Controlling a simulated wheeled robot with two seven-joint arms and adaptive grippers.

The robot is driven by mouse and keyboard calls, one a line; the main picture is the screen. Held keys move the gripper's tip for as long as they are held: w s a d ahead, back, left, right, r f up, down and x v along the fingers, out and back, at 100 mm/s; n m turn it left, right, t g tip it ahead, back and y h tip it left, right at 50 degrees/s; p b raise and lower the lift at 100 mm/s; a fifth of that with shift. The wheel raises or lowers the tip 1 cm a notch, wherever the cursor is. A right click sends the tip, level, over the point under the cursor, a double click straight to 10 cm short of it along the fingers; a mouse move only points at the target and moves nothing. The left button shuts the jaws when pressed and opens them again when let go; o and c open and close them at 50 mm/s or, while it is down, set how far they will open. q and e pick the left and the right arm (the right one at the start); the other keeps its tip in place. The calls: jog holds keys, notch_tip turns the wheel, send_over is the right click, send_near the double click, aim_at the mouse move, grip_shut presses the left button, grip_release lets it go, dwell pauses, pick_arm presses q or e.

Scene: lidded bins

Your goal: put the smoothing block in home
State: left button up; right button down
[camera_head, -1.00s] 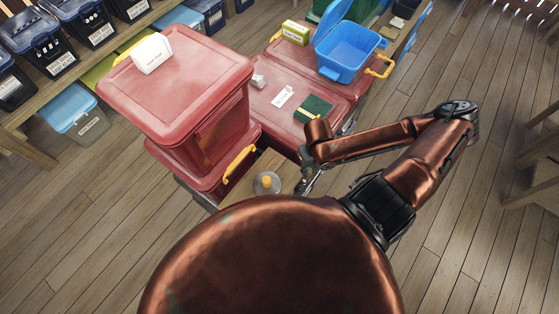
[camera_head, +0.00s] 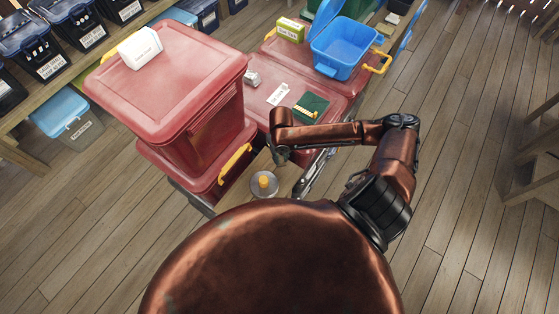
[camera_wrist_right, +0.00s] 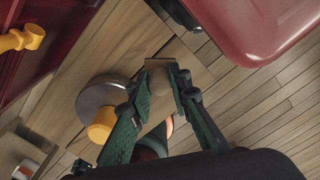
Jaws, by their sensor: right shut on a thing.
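In the right wrist view, my right gripper (camera_wrist_right: 162,80) is shut on a small tan block (camera_wrist_right: 158,74), held between its dark green fingertips. It looks like the smoothing block, though much of it is hidden by the fingers. In the head view, the end of my right arm (camera_head: 282,155) is over the wooden surface beside the red bins, and the block cannot be made out there. I cannot tell which container is home, as the labels are too small to read. My left gripper is not in view.
A grey disc with a yellow knob (camera_head: 264,184) lies near my right gripper. Large stacked red bins (camera_head: 175,85) stand left, with a white box (camera_head: 140,47) on top. An open blue bin (camera_head: 340,48) and a green box (camera_head: 311,106) sit on red lids. Dark bins (camera_head: 88,32) line the shelf.

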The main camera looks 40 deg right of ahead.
aim_at(280, 157)
jog(key=shift+w+f, duration=0.2)
jog(key=shift+f, duration=0.05)
jog(key=shift+w+f, duration=0.15)
jog(key=shift+f, duration=1.6)
jog(key=shift+f, duration=0.1)
jog(key=c, duration=1.8)
grip_release()
notch_tip(280, 157, up, 12)
jog(key=shift+r, duration=0.15)
